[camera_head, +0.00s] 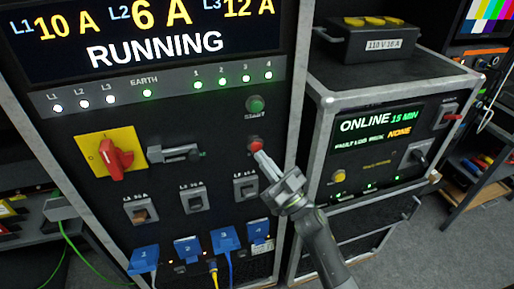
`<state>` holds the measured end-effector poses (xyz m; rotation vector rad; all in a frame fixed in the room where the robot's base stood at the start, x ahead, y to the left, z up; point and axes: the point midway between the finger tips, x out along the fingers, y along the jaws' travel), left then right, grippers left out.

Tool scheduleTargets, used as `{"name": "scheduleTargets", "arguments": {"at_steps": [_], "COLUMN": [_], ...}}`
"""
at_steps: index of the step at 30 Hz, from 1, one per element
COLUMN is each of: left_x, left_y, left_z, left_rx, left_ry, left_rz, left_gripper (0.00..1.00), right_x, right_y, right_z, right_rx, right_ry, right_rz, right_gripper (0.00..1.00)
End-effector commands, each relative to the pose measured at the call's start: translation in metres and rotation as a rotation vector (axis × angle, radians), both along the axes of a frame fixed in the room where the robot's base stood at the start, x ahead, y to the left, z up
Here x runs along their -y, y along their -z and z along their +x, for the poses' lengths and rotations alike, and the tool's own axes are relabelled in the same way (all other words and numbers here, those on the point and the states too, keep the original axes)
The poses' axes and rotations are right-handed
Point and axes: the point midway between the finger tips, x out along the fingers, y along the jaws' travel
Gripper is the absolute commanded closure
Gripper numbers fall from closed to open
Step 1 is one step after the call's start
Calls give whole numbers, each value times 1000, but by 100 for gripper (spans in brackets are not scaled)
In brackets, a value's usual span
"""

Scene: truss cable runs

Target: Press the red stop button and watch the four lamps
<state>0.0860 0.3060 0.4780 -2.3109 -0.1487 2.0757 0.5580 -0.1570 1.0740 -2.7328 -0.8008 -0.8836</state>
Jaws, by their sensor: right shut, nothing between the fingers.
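The red stop button (254,143) sits on the front of the tall black power cabinet, below a green button (256,104). My right gripper (261,157) is shut and empty, its fingertips at the lower edge of the red button. I cannot tell whether they touch or press it. The row of lamps numbered 1 to 4 shows lit at lamp 1 (198,85), lamp 2 (222,82), lamp 3 (246,78) and lamp 4 (268,75). The display (155,40) above them reads RUNNING. My left gripper is not in view.
A red rotary switch (116,158) on a yellow plate is at the cabinet's left. Blue plugs, one marked 1 (144,258), line its bottom, some with cables. A second cabinet with an ONLINE screen (376,138) stands right, a black box (368,40) on top. Grey floor (440,240) is open at lower right.

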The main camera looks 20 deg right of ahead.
Motion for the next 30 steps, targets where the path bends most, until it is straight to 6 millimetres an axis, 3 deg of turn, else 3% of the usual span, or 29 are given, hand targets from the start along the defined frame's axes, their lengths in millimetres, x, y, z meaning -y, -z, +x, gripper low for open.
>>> {"name": "scheduleTargets", "arguments": {"at_steps": [30], "left_x": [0], "left_y": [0], "left_z": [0], "left_rx": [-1], "left_ry": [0], "left_rz": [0], "left_gripper": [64], "right_x": [0], "right_y": [0], "right_z": [12], "right_rx": [0], "right_ry": [0], "right_rz": [0], "right_gripper": [100]}}
